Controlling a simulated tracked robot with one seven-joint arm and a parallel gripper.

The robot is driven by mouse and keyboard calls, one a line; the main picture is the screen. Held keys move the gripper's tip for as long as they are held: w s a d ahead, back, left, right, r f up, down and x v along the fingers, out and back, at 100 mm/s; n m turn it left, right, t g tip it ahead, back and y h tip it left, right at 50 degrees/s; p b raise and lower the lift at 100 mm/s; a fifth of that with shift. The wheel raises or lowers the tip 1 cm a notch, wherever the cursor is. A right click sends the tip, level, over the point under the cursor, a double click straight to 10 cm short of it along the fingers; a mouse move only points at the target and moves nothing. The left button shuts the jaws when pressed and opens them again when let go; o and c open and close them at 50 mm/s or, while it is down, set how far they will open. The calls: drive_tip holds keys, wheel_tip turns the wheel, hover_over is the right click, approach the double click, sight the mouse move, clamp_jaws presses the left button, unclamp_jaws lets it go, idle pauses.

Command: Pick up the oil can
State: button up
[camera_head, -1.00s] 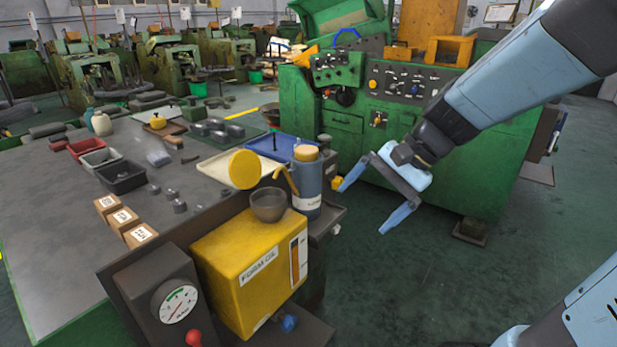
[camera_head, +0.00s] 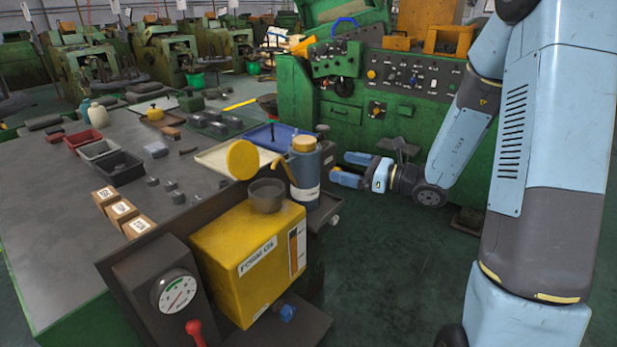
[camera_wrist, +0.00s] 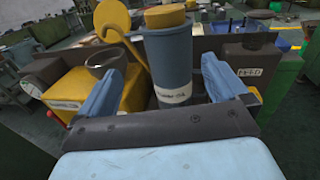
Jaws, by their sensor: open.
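A blue cylindrical can (camera_head: 304,175) with a yellow cap and a white label stands upright at the right corner of the bench. In the wrist view the blue can (camera_wrist: 168,60) stands ahead, between the lines of my two fingers, and its label seems to end in "Oil". My gripper (camera_head: 345,168) is open and empty, to the right of the can, with its fingers pointing left at it. A gap shows between fingertips and can in the head view. A thin yellow curved spout or handle (camera_head: 284,172) is at the can's left side.
A yellow oil box (camera_head: 245,260) with a grey cup (camera_head: 267,196) and a round yellow lid (camera_head: 242,164) stands close left of the can. A blue tray (camera_head: 272,136) lies behind. A green machine (camera_head: 340,120) stands beyond my gripper. Floor to the right is open.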

sight(303, 155)
drive_tip(key=shift+m+t, duration=0.4)
drive_tip(key=x, duration=1.3)
drive_tip(key=shift+w+a+f, duration=0.1)
drive_tip(key=shift+w+f, duration=0.2)
drive_tip(key=shift+w, duration=0.3)
drive_tip(key=shift+c, duration=0.3)
drive_tip(key=c, duration=1.5)
drive_tip(key=shift+c, duration=0.4)
drive_tip(key=shift+r, duration=0.15)
